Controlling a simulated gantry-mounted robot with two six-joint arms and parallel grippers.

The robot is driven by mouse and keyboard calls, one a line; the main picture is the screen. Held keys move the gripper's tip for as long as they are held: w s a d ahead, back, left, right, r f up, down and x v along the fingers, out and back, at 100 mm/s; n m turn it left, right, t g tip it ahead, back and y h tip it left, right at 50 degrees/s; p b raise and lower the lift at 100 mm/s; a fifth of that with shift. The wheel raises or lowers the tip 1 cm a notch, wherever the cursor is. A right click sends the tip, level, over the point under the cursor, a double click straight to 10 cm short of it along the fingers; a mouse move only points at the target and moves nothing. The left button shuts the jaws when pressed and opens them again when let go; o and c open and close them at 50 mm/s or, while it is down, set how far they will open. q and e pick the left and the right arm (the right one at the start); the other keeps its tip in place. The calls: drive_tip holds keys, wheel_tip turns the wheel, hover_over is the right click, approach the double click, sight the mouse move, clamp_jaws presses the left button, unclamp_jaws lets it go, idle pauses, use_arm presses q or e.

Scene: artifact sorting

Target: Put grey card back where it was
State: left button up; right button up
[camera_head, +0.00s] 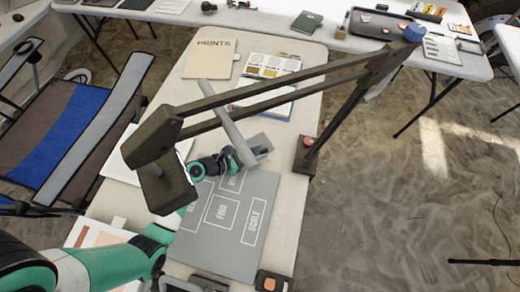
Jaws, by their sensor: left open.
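A large grey mat (232,258) with white outlined boxes, labelled FIND and SCALE among others, lies on the near table. My left gripper (262,147) is open over the mat's far edge, at the end of my teal arm from the lower left. Grey shapes show at its jaws; I cannot tell whether any of them is the grey card. No separate grey card can be made out clearly. A dark lamp arm and its head hide part of the mat and my wrist. My right gripper is not in view.
The lamp (262,98) spans the table, its base (306,155) at the right edge. A PRINTS folder (209,60) and a colour chart sheet (271,66) lie at the back. A small dark box with an orange top (270,283) sits at the near edge. A folding chair (75,130) stands left.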

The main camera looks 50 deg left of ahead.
use_arm(q)
drive_tip(key=p+v, duration=0.3)
drive_tip(key=v, duration=0.6)
drive_tip(key=shift+s+r, duration=0.1)
drive_tip(key=shift+s, duration=0.2)
drive_tip(key=shift+s+a+r, duration=0.1)
drive_tip(key=shift+s+r, duration=0.05)
drive_tip(key=shift+s, duration=0.35)
